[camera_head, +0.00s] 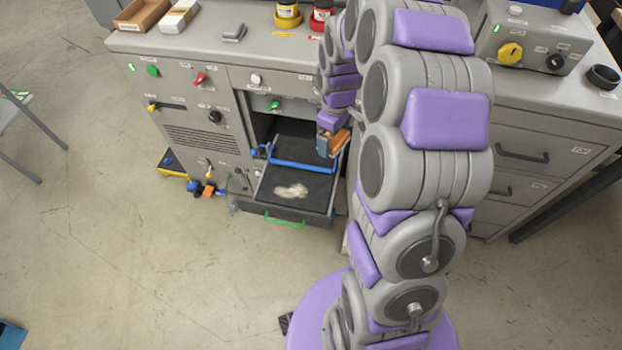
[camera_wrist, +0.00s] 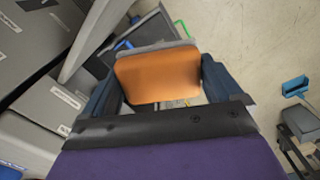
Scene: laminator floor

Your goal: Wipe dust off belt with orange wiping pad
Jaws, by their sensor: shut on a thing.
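The orange wiping pad (camera_wrist: 158,76) is held between the two dark fingers of my gripper (camera_wrist: 160,88) in the wrist view. In the head view the pad (camera_head: 340,141) shows as a small orange block at the end of my gripper (camera_head: 330,143), above the right side of the pulled-out tray. The dark belt (camera_head: 268,190) lies in that tray at the front of the grey machine. A pale patch of dust (camera_head: 291,191) lies on the belt. The pad looks apart from the dust, behind and to the right of it. Its exact height over the belt cannot be told.
A blue bar (camera_head: 303,166) crosses the opening behind the dust. A green handle (camera_head: 285,222) is on the tray's front edge. The grey cabinet (camera_head: 205,110) stands left and drawers (camera_head: 525,150) right. Open floor (camera_head: 180,270) lies in front.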

